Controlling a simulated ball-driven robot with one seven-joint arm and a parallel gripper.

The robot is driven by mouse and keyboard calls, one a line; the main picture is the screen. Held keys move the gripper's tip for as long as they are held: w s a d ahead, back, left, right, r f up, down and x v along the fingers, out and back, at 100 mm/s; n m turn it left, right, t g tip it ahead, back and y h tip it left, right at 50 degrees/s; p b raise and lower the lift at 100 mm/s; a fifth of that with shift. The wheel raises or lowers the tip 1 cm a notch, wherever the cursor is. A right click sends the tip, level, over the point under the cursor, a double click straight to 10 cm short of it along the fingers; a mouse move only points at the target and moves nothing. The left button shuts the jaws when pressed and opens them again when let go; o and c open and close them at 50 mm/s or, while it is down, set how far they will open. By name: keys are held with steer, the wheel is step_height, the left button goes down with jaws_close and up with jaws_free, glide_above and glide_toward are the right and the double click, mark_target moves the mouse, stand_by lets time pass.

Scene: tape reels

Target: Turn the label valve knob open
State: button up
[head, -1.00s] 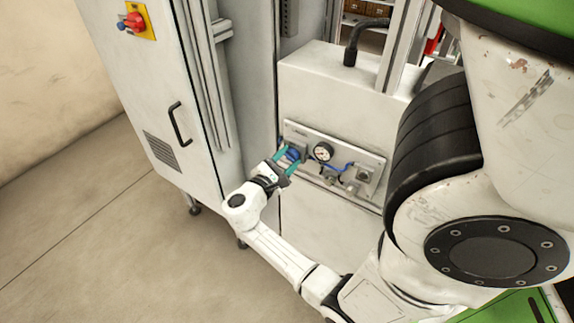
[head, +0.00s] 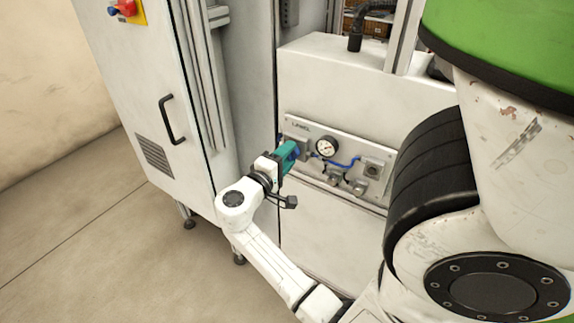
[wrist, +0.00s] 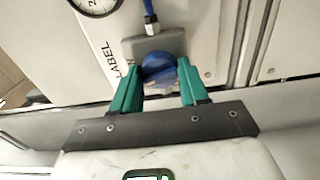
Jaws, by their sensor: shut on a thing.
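The blue label valve knob (wrist: 160,68) is on the grey valve body (wrist: 150,47) beside the word LABEL, at the left end of the panel (head: 340,160). In the wrist view the knob sits between the two teal fingers of my gripper (wrist: 158,82), which are shut on it. In the head view my gripper (head: 288,153) is at the panel's left end, and its fingers hide most of the knob. The knob's exact turn angle is hard to tell.
A round gauge (head: 326,147) with a blue hose (head: 345,163) is right of the knob. Another fitting (head: 373,170) is farther right. A tall cabinet (head: 140,90) with a black handle stands at the left. The floor in front is open.

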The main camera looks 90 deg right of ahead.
steer(key=shift+f+m+b, duration=0.15)
steer(key=shift+m+b, duration=0.8)
steer(key=shift+m, duration=0.15)
steer(key=o, duration=1)
steer(key=shift+o, duration=0.2)
steer(key=v, duration=1)
steer(key=shift+w+a, duration=0.15)
steer(key=shift+a, duration=0.25)
